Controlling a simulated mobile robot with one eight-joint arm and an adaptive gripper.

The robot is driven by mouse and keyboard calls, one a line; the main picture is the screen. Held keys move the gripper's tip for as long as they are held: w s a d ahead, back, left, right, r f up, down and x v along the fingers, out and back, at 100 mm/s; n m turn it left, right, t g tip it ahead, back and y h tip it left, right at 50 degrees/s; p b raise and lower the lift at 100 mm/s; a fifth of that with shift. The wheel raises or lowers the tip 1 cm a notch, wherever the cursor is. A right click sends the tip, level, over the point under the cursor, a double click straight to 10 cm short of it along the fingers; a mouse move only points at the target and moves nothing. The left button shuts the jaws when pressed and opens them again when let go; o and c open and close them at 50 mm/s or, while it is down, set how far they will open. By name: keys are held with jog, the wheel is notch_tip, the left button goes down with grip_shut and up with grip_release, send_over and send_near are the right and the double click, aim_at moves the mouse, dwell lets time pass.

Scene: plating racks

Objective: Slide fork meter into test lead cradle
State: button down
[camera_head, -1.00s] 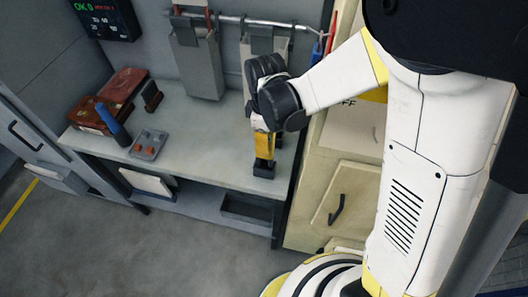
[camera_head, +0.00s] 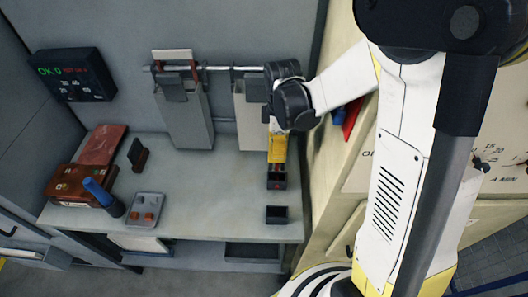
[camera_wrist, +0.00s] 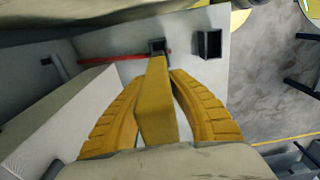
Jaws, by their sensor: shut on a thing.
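The fork meter looks like a yellow bar (camera_head: 278,148) held upright below my gripper (camera_head: 279,135). In the wrist view the yellow meter (camera_wrist: 157,105) runs between the two yellow fingers of my gripper (camera_wrist: 160,88), which is shut on it. A small dark square piece (camera_head: 277,180) shows right at the meter's lower end, and at its far end in the wrist view (camera_wrist: 157,46); I cannot tell whether it is part of the meter or a separate holder. A small dark open-topped box (camera_head: 277,214), likely the cradle, stands apart nearer the bench's front edge, also in the wrist view (camera_wrist: 210,44).
Grey holsters (camera_head: 185,115) hang from a rail (camera_head: 220,69) behind the bench (camera_head: 205,175), one close behind my gripper. A grey tray (camera_head: 145,208), a blue-handled tool (camera_head: 98,192) and reddish boxes (camera_head: 80,180) occupy the left. The bench middle is clear. A cream cabinet stands right.

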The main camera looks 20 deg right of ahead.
jog(key=shift+s+d+f, duration=0.15)
jog(key=shift+f, duration=0.05)
jog(key=shift+d+f+b, duration=0.15)
jog(key=shift+f+b, duration=0.45)
jog(key=shift+f, duration=0.05)
notch_tip(320, 180, down, 2)
jog(key=shift+d+b, duration=0.1)
jog(key=shift+b, duration=0.55)
jog(key=b, duration=0.4)
send_over(277, 179)
jog(key=shift+f, duration=3.05)
jog(key=c, duration=1.2)
grip_release()
jog(key=shift+c, duration=0.2)
jog(key=shift+r, duration=0.1)
